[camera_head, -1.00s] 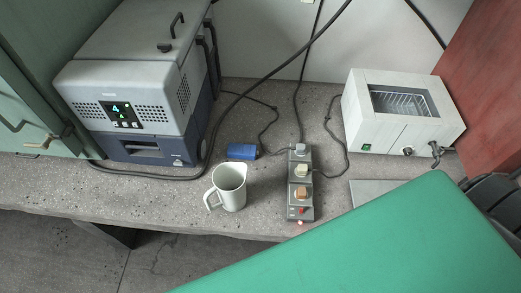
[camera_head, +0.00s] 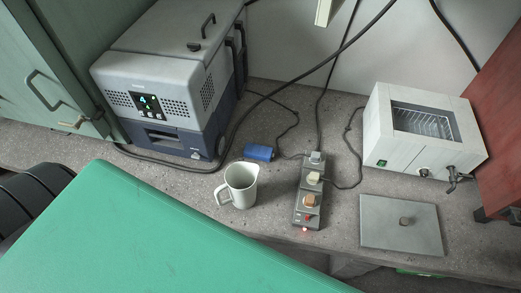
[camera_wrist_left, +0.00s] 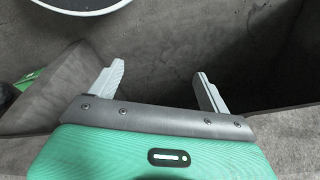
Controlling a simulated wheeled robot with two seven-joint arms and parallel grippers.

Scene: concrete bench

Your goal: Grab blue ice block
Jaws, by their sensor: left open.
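The blue ice block (camera_head: 260,152) is a small blue block lying on the concrete bench between the cooler box and the power strip. A white jug (camera_head: 239,186) stands just in front of it. My left gripper (camera_wrist_left: 160,82) shows only in the left wrist view. Its two grey fingers are spread apart with nothing between them, over dark grey surfaces away from the block. In the head view a large green part of my arm covers the lower left, and no gripper fingers show. My right gripper is in neither view.
A grey and blue cooler box (camera_head: 167,90) stands at the back left, with black cables trailing from it. A power strip (camera_head: 311,190) with plugs lies right of the jug. A white water bath (camera_head: 424,130) and a flat metal lid (camera_head: 402,224) are at the right.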

